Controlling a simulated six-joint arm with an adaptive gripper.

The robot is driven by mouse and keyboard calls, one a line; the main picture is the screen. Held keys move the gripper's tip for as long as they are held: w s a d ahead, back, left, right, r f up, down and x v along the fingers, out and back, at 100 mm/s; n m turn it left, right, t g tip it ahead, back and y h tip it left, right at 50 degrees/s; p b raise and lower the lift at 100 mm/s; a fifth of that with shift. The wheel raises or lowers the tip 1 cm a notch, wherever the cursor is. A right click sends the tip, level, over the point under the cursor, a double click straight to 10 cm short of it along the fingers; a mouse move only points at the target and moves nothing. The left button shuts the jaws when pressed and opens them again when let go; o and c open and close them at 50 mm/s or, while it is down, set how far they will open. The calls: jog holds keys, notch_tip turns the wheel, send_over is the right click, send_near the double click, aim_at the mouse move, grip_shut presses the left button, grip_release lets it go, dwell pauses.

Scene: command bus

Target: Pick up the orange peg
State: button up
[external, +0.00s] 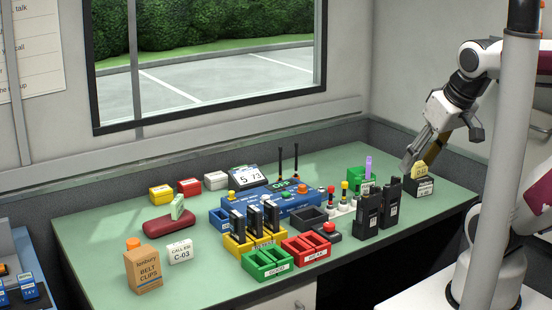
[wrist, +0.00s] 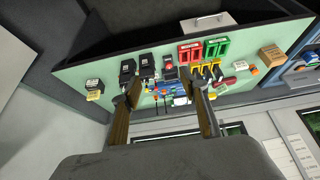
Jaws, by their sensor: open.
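I cannot single out an orange peg with certainty. Small orange round tops show on the blue console (external: 262,204) in the middle of the table. Beside it, small pegs with white bases and red or yellow tops (external: 344,196) stand in a group.
Two upright black radios (external: 368,212) stand between the console and my gripper. Yellow, green and red racks (external: 268,263) line the front. The table's back right is mostly clear. A grey pole (external: 497,180) partly hides my arm.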

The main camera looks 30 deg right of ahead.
jog(key=shift+w, duration=0.1)
jog(key=w+a+r+n+t, duration=0.1)
jog(key=w+a, duration=0.2)
jog(key=w, duration=0.6)
jog(key=w+a+n+t, duration=0.1)
jog(key=w+a, duration=0.1)
jog(key=w, duration=0.8)
jog(key=w+a+f+n+t+y, duration=0.2)
jog(key=w+a+f+y, duration=0.15)
jog(key=w+a, duration=0.9)
jog(key=w+a+f+n+t+y, duration=0.1)
jog(key=w+a+f+n+y, duration=0.2)
jog(key=w+a+f, duration=0.75)
jog(key=s+a+f+y, duration=0.1)
jog(key=a+f, duration=0.2)
jog(key=a, duration=0.2)
jog(key=s+a+f+n+y, duration=0.1)
jog(key=a+f, duration=0.3)
jog(key=a, duration=0.1)
jog(key=s+a+f+n+y, duration=0.1)
jog(key=a+f+y, duration=0.1)
jog(key=a+f, duration=0.2)
jog(key=shift+s+a, duration=0.2)
jog(key=shift+a, duration=0.4)
jog(key=shift+x, duration=1.3)
